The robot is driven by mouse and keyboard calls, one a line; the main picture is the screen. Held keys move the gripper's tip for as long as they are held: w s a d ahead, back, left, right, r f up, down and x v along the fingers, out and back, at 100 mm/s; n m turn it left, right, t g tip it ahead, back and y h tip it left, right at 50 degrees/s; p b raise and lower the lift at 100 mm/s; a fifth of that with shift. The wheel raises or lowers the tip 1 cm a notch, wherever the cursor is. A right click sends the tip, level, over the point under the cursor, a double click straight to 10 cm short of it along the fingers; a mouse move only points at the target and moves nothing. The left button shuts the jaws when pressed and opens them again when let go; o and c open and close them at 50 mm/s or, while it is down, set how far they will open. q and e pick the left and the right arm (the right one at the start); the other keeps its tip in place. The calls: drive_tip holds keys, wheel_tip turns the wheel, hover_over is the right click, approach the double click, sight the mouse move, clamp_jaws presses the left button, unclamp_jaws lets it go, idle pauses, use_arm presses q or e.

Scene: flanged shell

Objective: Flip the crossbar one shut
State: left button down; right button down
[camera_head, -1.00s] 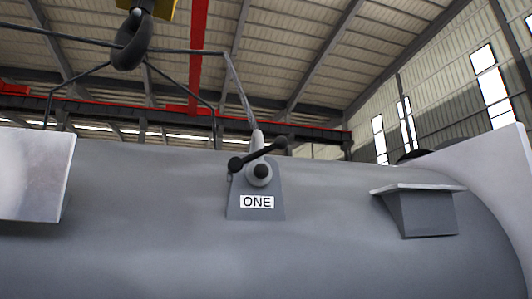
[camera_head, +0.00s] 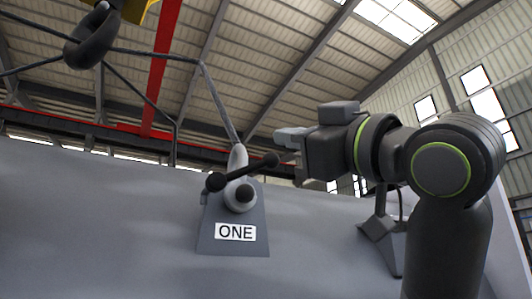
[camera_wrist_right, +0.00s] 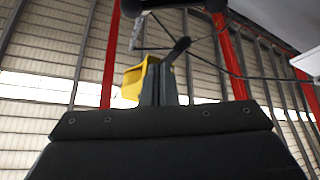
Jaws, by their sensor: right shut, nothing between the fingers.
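The crossbar one (camera_head: 243,171) is a dark bar with round ends. It sits slanted, right end higher, across a pale fitting (camera_head: 238,160) on a grey plate (camera_head: 232,248) with the label ONE (camera_head: 235,232). A rod or line runs up from the fitting. My right gripper (camera_head: 284,139) is shut and empty, just right of and above the bar's right end; contact is not visible. In the right wrist view my gripper fingers (camera_wrist_right: 158,85) point up, with a dark rounded bar (camera_wrist_right: 180,46) beyond them. My left gripper is out of view.
The large grey shell (camera_head: 100,220) fills the lower part of the head view. A dark hook (camera_head: 92,40) with lines hangs at upper left under a yellow block (camera_head: 135,8). A grey bracket (camera_head: 380,232) stands behind my right arm.

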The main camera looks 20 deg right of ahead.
wheel_tip(320, 180, up, 4)
drive_tip(key=p, duration=0.4)
hover_over(251, 169)
drive_tip(key=s, duration=0.4)
drive_tip(key=w+f, duration=0.1)
drive_tip(key=w+d+f+p, duration=0.1)
drive_tip(key=f, duration=0.1)
drive_tip(key=shift+w+f, duration=0.15)
drive_tip(key=shift+d, duration=0.1)
drive_tip(key=shift+f+m+b, duration=0.3)
drive_tip(key=shift+m+b, duration=0.1)
drive_tip(key=shift+m, duration=0.2)
